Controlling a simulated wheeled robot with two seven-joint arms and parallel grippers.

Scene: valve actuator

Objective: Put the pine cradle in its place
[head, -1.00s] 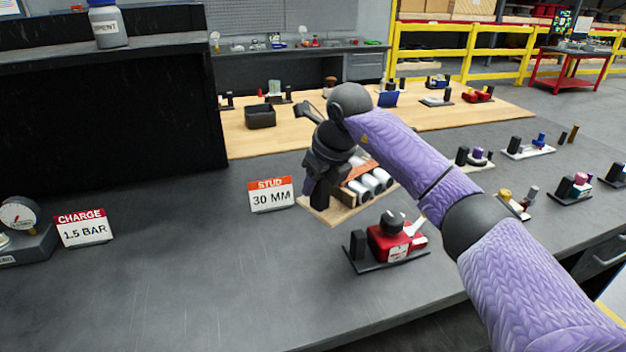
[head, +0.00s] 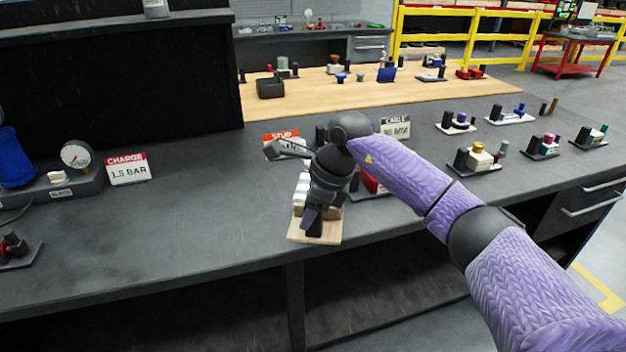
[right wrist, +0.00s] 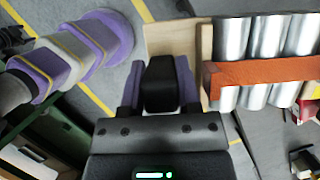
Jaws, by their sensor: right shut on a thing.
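The pine cradle is a pale wooden board (head: 328,232) carrying silver cylinders under an orange strap, with a black upright grip. In the head view it is near the bench's front edge, partly hidden by my right gripper (head: 313,212). The right wrist view shows the board (right wrist: 172,35), cylinders (right wrist: 265,38), strap (right wrist: 262,70) and black grip (right wrist: 160,85) closely. My right gripper (right wrist: 160,88) is shut on this grip, with a purple finger on each side. Grey floor with yellow lines shows beyond the board there. My left gripper is not in view.
The orange STUD sign (head: 281,138) and a red unit (head: 369,184) stand behind my right arm. A CHARGE 1.5 BAR sign (head: 127,168) and gauge block (head: 72,182) stand left. Several small parts on bases stand right. The bench between the CHARGE sign and cradle is clear.

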